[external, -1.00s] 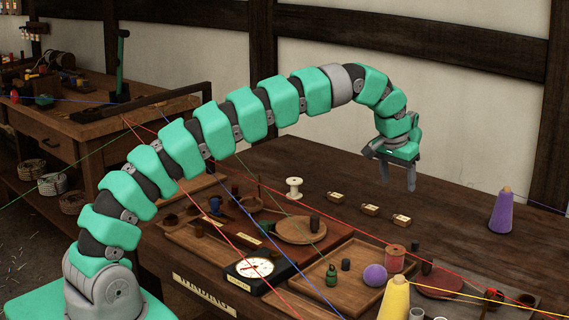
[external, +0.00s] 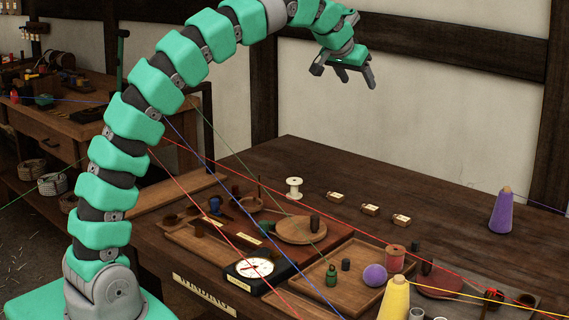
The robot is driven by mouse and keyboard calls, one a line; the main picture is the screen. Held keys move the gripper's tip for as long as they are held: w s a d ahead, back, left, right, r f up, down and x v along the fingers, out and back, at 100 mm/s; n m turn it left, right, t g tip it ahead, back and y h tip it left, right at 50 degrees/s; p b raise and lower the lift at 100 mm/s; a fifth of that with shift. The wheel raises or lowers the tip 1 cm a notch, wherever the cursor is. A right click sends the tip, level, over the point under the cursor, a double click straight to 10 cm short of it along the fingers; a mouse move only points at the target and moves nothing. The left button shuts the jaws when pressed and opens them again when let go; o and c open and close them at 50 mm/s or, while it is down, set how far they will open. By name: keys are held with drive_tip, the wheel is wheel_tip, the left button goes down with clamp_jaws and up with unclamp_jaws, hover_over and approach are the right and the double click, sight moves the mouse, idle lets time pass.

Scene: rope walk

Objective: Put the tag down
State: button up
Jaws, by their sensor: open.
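Three small tags (external: 370,209) lie in a row on the dark bench top, right of the white spool. They look like pale wooden blocks with light faces. I cannot tell which one the task means. My gripper (external: 345,80) is open and empty, high above the back of the bench and well apart from the tags. Its fingers show against the white wall.
A white spool (external: 294,187) stands left of the tags. A purple cone (external: 502,211) stands at the right. A dial scale (external: 254,268), a wooden tray (external: 318,290) and a yellow cone (external: 396,297) fill the front. Coloured threads cross the bench. The back of the bench is clear.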

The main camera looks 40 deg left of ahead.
drive_tip(key=s+a+r+t, duration=0.3)
drive_tip(key=s+a+r, duration=0.3)
drive_tip(key=s+r, duration=0.6)
drive_tip(key=s+a+r+t, duration=0.4)
drive_tip(key=s+a+r, duration=0.2)
drive_tip(key=s+r, duration=0.6)
drive_tip(key=shift+a+r, duration=0.2)
drive_tip(key=shift+r, duration=0.4)
drive_tip(key=shift+f, duration=0.1)
